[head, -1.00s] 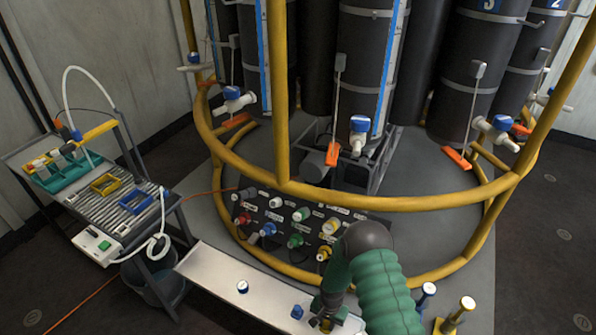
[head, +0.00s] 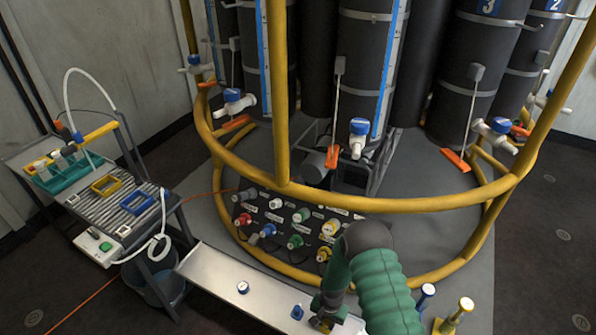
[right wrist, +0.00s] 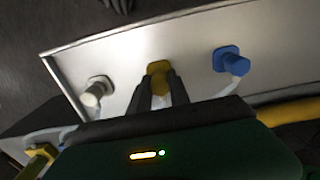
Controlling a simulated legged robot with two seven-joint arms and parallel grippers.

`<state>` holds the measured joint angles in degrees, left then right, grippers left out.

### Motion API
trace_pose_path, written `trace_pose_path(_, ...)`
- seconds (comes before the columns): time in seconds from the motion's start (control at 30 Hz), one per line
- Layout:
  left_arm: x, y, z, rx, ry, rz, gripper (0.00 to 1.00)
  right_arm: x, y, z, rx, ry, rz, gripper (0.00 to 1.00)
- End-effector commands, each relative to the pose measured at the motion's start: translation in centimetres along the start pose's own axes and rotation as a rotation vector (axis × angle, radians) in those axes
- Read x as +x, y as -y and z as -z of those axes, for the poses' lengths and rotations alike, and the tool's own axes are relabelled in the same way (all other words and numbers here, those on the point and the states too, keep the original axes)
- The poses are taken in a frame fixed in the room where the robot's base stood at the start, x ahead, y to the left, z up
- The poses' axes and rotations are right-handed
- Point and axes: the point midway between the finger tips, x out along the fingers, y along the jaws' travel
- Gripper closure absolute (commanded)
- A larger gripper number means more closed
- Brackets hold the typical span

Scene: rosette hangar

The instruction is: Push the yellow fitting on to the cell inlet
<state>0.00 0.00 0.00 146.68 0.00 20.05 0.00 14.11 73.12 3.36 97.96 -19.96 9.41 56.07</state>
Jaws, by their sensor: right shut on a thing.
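My right gripper (head: 324,322) reaches down over the right part of the pale bench strip (head: 215,276) in the head view. In the right wrist view its dark fingers (right wrist: 159,93) are shut on the yellow fitting (right wrist: 158,70). Whether the fitting still touches the strip is unclear. The port panel (head: 262,232) stands behind the strip, with several coloured ports; yellow ports (head: 330,228) (head: 323,254) are at its right. The labels are too small to read, so I cannot tell which is the cell inlet. My left gripper is not in view.
A blue fitting (head: 297,312) stands close left of my gripper; it also shows in the right wrist view (right wrist: 230,60). A white fitting (right wrist: 97,88) is on the other side. A yellow rail (head: 385,204) arches above the panel. A cart (head: 110,205) stands at left.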

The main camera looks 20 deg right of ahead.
Motion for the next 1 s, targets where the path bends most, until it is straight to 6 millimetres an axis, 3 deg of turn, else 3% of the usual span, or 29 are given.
trace_pose_path(1.0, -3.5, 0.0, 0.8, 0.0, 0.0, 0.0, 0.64, -4.3, 0.0, 0.0, 0.0, 0.0, -0.001, 1.0)
